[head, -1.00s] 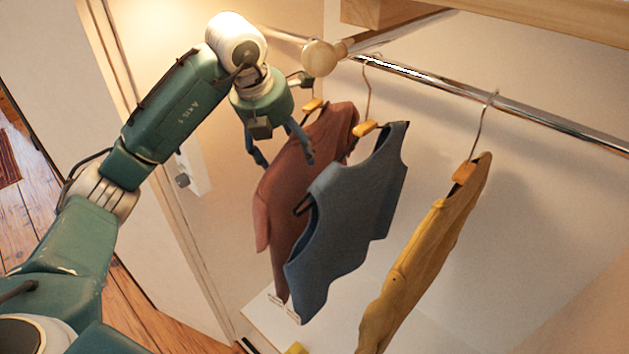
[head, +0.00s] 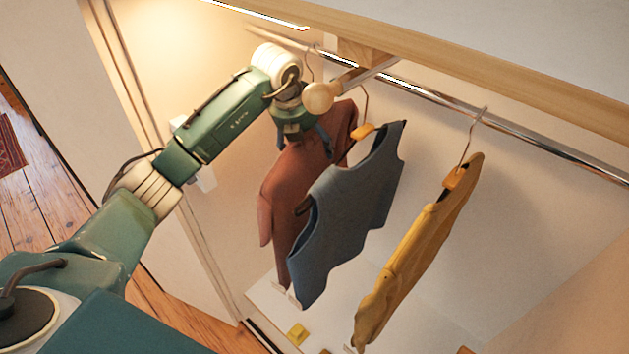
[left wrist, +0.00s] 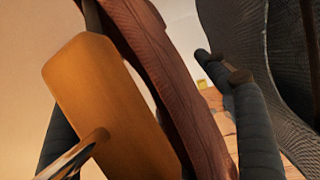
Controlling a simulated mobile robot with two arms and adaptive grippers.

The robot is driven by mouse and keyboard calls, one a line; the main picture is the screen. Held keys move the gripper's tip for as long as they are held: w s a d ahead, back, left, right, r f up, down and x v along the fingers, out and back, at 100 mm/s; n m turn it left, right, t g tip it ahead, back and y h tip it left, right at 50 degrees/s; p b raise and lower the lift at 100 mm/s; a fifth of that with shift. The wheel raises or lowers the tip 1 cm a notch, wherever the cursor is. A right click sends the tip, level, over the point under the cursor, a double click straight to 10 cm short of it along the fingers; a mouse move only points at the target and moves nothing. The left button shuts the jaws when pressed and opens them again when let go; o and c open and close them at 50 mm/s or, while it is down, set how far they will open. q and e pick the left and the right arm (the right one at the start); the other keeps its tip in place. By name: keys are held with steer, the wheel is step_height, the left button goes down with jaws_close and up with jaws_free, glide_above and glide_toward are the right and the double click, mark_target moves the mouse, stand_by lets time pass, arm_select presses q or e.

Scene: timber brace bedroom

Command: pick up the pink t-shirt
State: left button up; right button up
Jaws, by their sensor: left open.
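The pink t-shirt (head: 290,185), a dusty reddish pink, hangs leftmost on the metal rail, its top partly hidden by my left gripper. My left gripper (head: 304,142) is at the shirt's top, by its shoulders. In the left wrist view the wooden hanger (left wrist: 110,110) and the t-shirt (left wrist: 165,75) lie between the two open fingers of the gripper (left wrist: 150,100). I cannot tell whether either finger touches them. My right gripper is not in view.
A blue vest (head: 350,215) hangs just right of the shirt, close to my gripper's right finger. A yellow garment (head: 415,265) hangs further right. The rail (head: 440,98) and a round wooden knob (head: 319,97) are close to my wrist. A yellow block (head: 297,333) lies below.

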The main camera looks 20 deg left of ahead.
arm_select(q)
jaws_close()
steer(key=shift+r, duration=0.1)
